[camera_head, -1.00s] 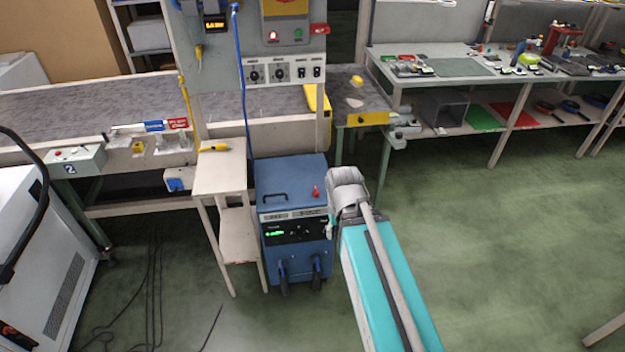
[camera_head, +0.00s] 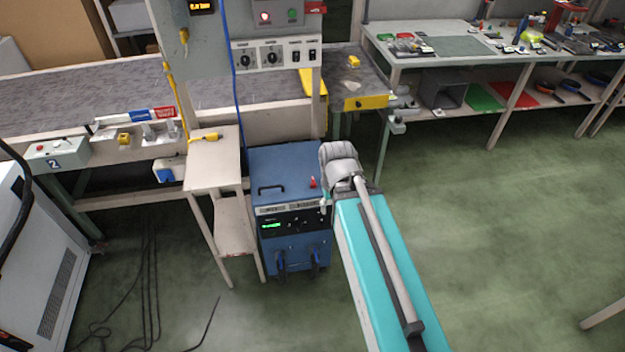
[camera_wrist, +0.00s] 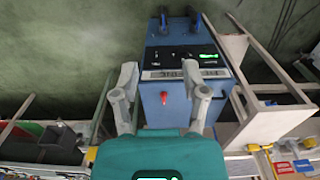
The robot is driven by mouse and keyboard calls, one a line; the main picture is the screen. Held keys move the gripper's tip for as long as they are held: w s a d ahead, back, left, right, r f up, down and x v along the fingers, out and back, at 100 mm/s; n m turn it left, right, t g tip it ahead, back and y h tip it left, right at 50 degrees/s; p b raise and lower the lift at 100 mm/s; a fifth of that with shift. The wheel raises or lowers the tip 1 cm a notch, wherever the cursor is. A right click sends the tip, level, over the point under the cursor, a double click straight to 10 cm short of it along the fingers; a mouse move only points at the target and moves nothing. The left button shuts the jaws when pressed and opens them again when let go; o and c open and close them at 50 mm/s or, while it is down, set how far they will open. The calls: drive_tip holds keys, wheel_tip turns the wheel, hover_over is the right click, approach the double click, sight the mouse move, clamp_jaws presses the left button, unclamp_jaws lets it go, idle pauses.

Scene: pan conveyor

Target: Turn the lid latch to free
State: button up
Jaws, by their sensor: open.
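The lid latch is a small red lever (camera_head: 313,182) at the front right of the lid of a blue box (camera_head: 278,172). The box's dark front panel has a green display. In the wrist view the red latch (camera_wrist: 164,97) shows between the two fingers of my gripper (camera_wrist: 161,82). The gripper is open and empty, and no finger visibly touches the latch. The height gap is hard to judge. In the head view my grey wrist is at the box's right edge, and the fingers are mostly hidden there.
A small beige stand (camera_head: 213,165) with a yellow tool is close on the box's left. A black handle (camera_head: 271,188) sits on the lid. A conveyor (camera_head: 60,100) and control panel are behind. Open green floor (camera_head: 480,220) lies to the right.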

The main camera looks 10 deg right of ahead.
drive_tip(key=o, duration=0.4)
drive_tip(key=shift+w, duration=0.15)
drive_tip(key=shift+o, duration=1)
drive_tip(key=shift+w+f, duration=0.1)
drive_tip(key=shift+w, duration=0.2)
drive_tip(key=n+b, duration=0.6)
drive_tip(key=n, duration=1.2)
hover_over(313, 183)
drive_tip(key=w, duration=0.1)
wheel_tip(313, 183, down, 6)
drive_tip(key=shift+w+d, duration=0.2)
drive_tip(key=shift+d, duration=0.05)
wheel_tip(313, 183, down, 14)
drive_tip(key=b, duration=1.3)
drive_tip(key=shift+r+b, duration=0.25)
drive_tip(key=shift+b, duration=0.05)
